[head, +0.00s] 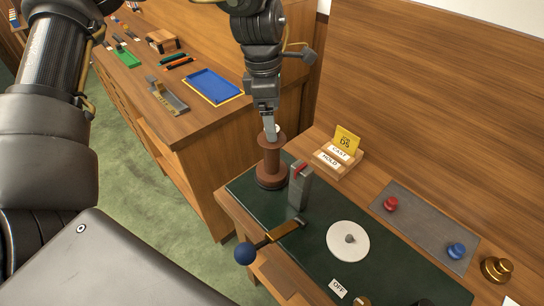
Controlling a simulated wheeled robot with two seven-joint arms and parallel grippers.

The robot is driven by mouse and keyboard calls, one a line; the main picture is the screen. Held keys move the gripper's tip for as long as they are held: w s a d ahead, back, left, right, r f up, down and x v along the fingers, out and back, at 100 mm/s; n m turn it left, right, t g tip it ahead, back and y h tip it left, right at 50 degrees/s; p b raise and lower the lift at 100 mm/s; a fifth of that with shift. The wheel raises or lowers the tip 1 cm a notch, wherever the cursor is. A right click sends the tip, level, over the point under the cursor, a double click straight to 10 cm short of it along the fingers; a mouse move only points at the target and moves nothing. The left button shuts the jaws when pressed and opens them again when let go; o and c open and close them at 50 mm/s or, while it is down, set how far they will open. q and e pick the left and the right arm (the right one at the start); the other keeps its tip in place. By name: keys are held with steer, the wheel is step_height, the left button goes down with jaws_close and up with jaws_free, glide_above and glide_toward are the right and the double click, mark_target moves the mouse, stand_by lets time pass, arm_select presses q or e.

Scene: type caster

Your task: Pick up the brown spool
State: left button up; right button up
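The brown spool (271,161) stands upright at the back left corner of the dark green board (385,272), on a darker round foot. My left gripper (270,133) points straight down over the spool's top, with its fingertips at or just in front of the upper flange. The fingers line up one behind the other, so the gap between them and any contact with the spool are hidden. A small pale bit shows beside the fingertips. My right gripper is not in view.
A grey post with a red top (300,187) stands close right of the spool. In front are a blue-knobbed lever (246,253) and a white disc (348,241). A wooden card holder (338,157) stands behind. Red and blue knobs (456,251) sit right. A side bench (170,72) holds a blue tray.

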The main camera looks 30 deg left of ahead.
arm_select(q)
steer(key=p, duration=0.1)
glide_above(272, 154)
steer(key=w+a, duration=0.1)
steer(key=w, duration=0.1)
step_height(272, 154, down, 5)
steer(key=shift+s+f, duration=0.1)
steer(key=shift+c, duration=0.5)
